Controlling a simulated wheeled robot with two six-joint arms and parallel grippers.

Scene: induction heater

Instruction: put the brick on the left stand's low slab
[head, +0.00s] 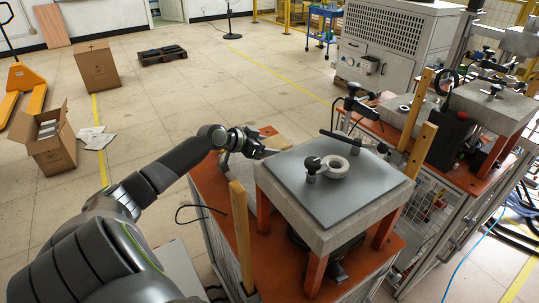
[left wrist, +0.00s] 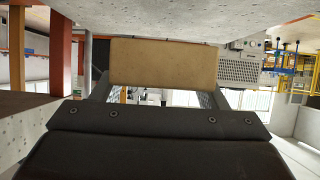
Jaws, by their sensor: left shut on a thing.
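The brick (left wrist: 165,62) is a plain tan block. In the left wrist view it spans the gap between the fingers of my left gripper (left wrist: 160,95), which is shut on it. In the head view my left gripper (head: 262,150) is at the back left edge of the left stand (head: 265,253), beside the raised slab. The brick is hard to pick out there from the tan and orange surfaces around it. The left stand has an orange top and a grey raised slab (head: 297,203) on orange legs. My right gripper is not in view.
A white ring (head: 335,167) and a black-knobbed clamp (head: 312,168) sit on the raised slab. A wooden post (head: 240,230) rises at the stand's left front. In the left wrist view, speckled slab surfaces (left wrist: 25,120) lie close to the gripper. A second stand (head: 490,105) is at the right.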

